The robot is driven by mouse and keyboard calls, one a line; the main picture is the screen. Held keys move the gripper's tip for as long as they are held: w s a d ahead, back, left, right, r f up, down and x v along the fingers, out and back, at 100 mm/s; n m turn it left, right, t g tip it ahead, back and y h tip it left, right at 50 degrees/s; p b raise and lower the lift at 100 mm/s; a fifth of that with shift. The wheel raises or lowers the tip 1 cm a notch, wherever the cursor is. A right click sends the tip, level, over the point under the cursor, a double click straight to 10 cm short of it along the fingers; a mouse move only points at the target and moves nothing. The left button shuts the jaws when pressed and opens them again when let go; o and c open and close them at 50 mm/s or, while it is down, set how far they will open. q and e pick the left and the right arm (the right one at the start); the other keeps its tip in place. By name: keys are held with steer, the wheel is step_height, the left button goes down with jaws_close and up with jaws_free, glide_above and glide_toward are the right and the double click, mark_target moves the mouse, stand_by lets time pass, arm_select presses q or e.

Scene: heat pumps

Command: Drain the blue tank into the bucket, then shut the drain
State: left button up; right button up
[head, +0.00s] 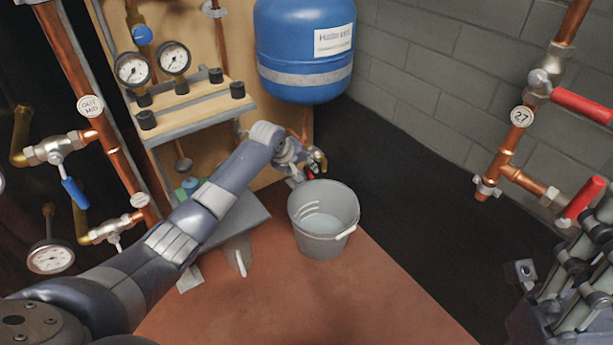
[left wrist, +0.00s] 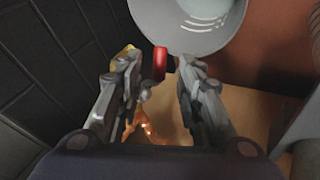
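The blue tank (head: 305,45) hangs on the wooden panel, with a copper pipe below it. The grey bucket (head: 306,235) stands upright on the red-brown floor below; a pale surface inside looks like water. It also shows in the left wrist view (left wrist: 238,28). My left gripper (head: 306,169) is at the brass drain valve (head: 321,157), just above the bucket's back rim. In the left wrist view its fingers are apart, with the red drain handle (left wrist: 160,63) between the tips; contact is unclear. The handle's turn is hard to read. My right gripper (head: 575,275) is at the lower right, partly cut off.
Gauges (head: 174,58) and a shelf (head: 195,108) stand left of the tank. A grey step (head: 232,218) sits beside the bucket. Copper pipes with blue-handled (head: 75,193) and red-handled (head: 582,103) valves flank both sides. Floor before the bucket is clear.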

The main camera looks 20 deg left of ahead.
mark_target(307, 172)
arm_select(q)
steer(key=shift+b+x, duration=0.8)
steer(key=shift+x, duration=0.9)
steer(key=shift+c, duration=0.3)
jaws_close()
